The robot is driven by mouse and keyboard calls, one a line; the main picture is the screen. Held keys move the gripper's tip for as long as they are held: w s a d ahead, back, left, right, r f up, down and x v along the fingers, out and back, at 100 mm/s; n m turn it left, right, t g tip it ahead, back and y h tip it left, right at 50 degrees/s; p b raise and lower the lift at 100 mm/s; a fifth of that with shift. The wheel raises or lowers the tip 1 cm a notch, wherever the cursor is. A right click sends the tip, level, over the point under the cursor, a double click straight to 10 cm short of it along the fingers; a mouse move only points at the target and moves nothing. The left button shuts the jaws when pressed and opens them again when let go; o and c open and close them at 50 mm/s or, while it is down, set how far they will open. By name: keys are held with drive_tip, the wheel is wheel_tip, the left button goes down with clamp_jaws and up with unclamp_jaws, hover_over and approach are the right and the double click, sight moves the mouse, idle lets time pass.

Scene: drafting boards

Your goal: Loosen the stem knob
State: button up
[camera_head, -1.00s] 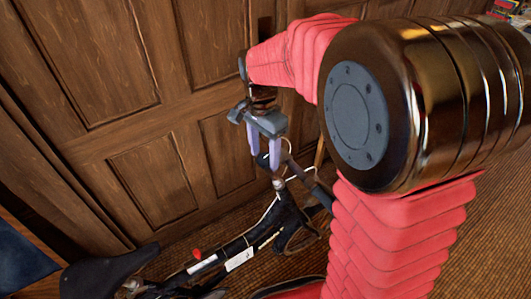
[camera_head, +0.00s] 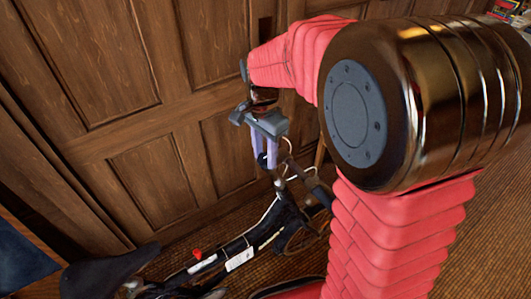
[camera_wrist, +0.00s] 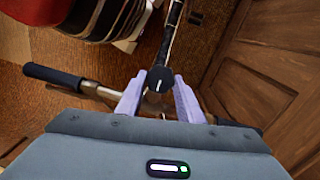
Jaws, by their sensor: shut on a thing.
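The stem knob (camera_wrist: 160,79) is a round black knob with a short white mark, in the middle of the wrist view. It sits at the front of a bicycle (camera_head: 235,251), by the handlebar (camera_wrist: 88,86). My gripper (camera_wrist: 158,88) has its two lavender fingers on either side of the knob and is shut on it. In the head view my gripper (camera_head: 267,163) points down over the front of the bicycle. The knob is too small and covered to make out in that view.
A panelled wooden wall (camera_head: 150,110) stands close behind the bicycle. The bicycle's black saddle (camera_head: 108,270) is at the lower left, and a small red part (camera_head: 197,253) shows on its frame. A black handlebar grip (camera_wrist: 52,77) sticks out left. Brown carpet (camera_head: 480,230) is open at right.

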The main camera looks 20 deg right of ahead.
drive_tip(key=shift+w+a+n, duration=0.1)
drive_tip(key=shift+w+n, duration=0.05)
drive_tip(key=shift+n, duration=0.35)
drive_tip(key=n, duration=0.2)
drive_tip(key=n+g+h, duration=0.1)
drive_tip(key=n, duration=0.2)
drive_tip(key=shift+w+a, duration=0.2)
drive_tip(key=n+h, duration=0.1)
drive_tip(key=n, duration=0.3)
drive_tip(key=n+g+h, duration=0.1)
drive_tip(key=n, duration=0.1)
drive_tip(key=shift+w+a+h, duration=0.1)
drive_tip(key=shift+a+h, duration=0.15)
drive_tip(key=shift+h, duration=0.05)
drive_tip(key=n, duration=0.2)
drive_tip(key=n+h, duration=0.1)
drive_tip(key=n, duration=0.1)
drive_tip(key=shift+a+f+n, duration=0.1)
drive_tip(key=shift+a+n, duration=0.1)
drive_tip(key=shift+n, duration=0.2)
drive_tip(key=n+h, duration=0.1)
drive_tip(key=n, duration=0.1)
drive_tip(key=n+t, duration=0.1)
drive_tip(key=n, duration=0.1)
drive_tip(key=shift+a+n+h, duration=0.1)
drive_tip(key=shift+n+h, duration=0.3)
drive_tip(key=o, duration=1.1)
drive_tip(key=shift+s+f, duration=0.15)
drive_tip(key=shift+s, duration=0.1)
